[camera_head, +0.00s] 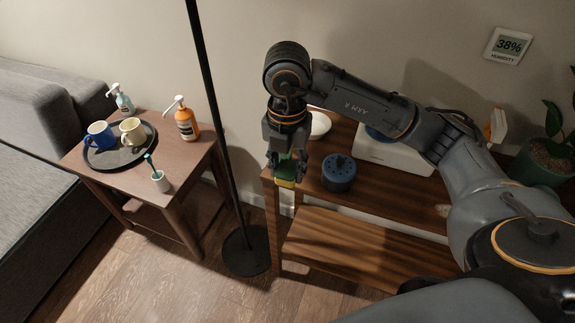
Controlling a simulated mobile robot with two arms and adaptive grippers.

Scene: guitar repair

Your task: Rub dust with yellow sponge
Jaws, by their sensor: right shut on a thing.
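The yellow sponge (286,183), with a green upper part, is in my right gripper (286,169). The gripper points down and is shut on the sponge at the left end of the wooden shelf's top (310,172). I cannot tell whether the sponge touches the wood. A small pale patch (442,210) shows on the shelf top at the right, beside my arm; it may be dust, but it is too small to be sure. My left gripper is not in view.
A dark blue round container (339,173) stands just right of the sponge. A white box (395,155) and a potted plant (543,163) stand farther right. A black pole (219,120) rises left of the shelf. A side table (190,165) holds a tray, mugs and bottles.

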